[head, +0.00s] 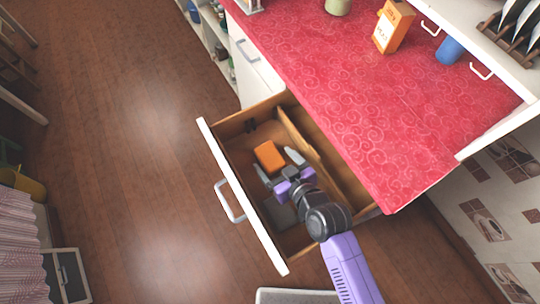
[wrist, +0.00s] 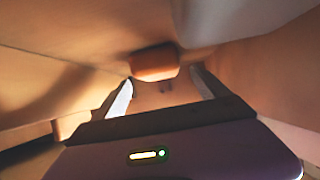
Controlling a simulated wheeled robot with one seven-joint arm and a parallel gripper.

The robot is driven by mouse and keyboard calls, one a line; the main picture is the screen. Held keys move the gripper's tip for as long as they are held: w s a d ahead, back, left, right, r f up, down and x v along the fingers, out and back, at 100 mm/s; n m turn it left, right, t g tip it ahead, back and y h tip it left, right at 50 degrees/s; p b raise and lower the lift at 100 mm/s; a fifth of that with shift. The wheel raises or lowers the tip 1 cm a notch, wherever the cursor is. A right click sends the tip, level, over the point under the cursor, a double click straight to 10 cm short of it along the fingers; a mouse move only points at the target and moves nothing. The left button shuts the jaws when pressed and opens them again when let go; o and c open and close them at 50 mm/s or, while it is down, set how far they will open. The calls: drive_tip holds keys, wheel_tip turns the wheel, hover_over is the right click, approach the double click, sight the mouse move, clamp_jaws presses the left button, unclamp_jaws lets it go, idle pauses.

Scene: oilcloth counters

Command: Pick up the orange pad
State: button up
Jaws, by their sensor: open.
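The orange pad (head: 269,157) is a small block lying inside the open wooden drawer (head: 207,134). It also shows in the wrist view (wrist: 154,62), ahead of the fingers and roughly centred between them. My gripper (head: 278,166) reaches down into the drawer with its fingers spread, pointing at the pad. In the wrist view my gripper (wrist: 161,92) is open, with nothing between its fingertips. The pad looks a little beyond the tips; whether they touch it I cannot tell.
Drawer walls and a divider (head: 300,135) stand close around my gripper. The red counter (head: 340,100) overhangs at the right, bearing an orange carton (head: 393,25) and a blue cup (head: 449,50). Wooden floor (head: 130,150) is free at left.

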drive_tip(key=shift+x, duration=1)
drive_tip(key=c, duration=1.4)
drive_tip(key=shift+r, duration=0.1)
drive_tip(key=shift+c, duration=0.2)
